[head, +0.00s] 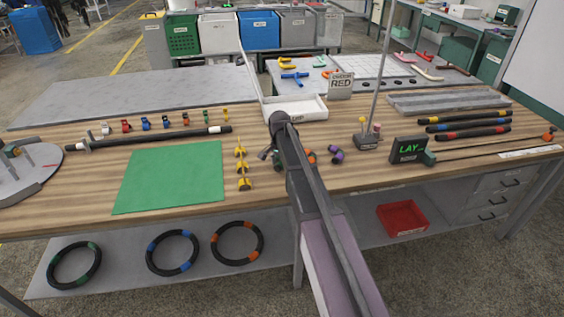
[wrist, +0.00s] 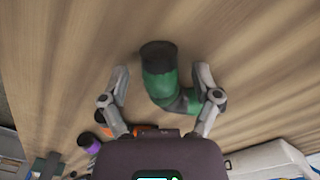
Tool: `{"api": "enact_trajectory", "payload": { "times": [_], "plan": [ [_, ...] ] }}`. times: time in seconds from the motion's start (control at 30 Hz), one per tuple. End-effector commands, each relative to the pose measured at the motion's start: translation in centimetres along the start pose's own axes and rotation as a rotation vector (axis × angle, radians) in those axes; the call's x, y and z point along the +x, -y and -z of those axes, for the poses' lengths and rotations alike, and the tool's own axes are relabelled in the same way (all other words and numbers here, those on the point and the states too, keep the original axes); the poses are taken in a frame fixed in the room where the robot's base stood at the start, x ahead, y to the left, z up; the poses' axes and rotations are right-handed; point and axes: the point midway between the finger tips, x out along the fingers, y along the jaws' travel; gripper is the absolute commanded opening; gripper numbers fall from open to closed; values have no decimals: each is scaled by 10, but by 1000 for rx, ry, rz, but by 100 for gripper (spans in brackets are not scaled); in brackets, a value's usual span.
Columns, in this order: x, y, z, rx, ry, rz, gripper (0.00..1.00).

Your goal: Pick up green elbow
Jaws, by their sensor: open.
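The green elbow (wrist: 158,86) lies on the wooden tabletop in the wrist view, a green bent pipe with dark ends. One dark end points away from my gripper and the other bends toward the right finger. My gripper (wrist: 162,72) is open, with one finger on each side of the elbow. The left finger is clearly apart from it. The right finger is very close to its bent end; I cannot tell if they touch. In the head view my arm reaches over the table and my gripper (head: 272,153) is low over the wood.
An orange elbow (head: 310,157) and a purple elbow (head: 336,155) lie just right of my arm. Yellow parts (head: 243,168) and a green mat (head: 170,177) are to the left. A white tray (head: 295,108) stands behind. A stand with a thin rod (head: 368,142) rises on the right.

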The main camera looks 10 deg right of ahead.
Motion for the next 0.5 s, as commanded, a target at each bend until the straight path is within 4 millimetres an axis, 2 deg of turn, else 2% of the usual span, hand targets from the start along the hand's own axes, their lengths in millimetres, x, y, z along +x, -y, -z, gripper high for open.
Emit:
{"api": "enact_trajectory", "payload": {
  "times": [0.1, 0.13, 0.3, 0.4, 0.5],
  "plan": [
    [0, 0, 0, 0, 0, 0, 80],
    [0, 0, 0, 0, 0, 0, 77],
    [0, 0, 0, 0, 0, 0, 27],
    [0, 0, 0, 0, 0, 0, 0],
    [0, 0, 0, 0, 0, 0, 0]
  ]
}}
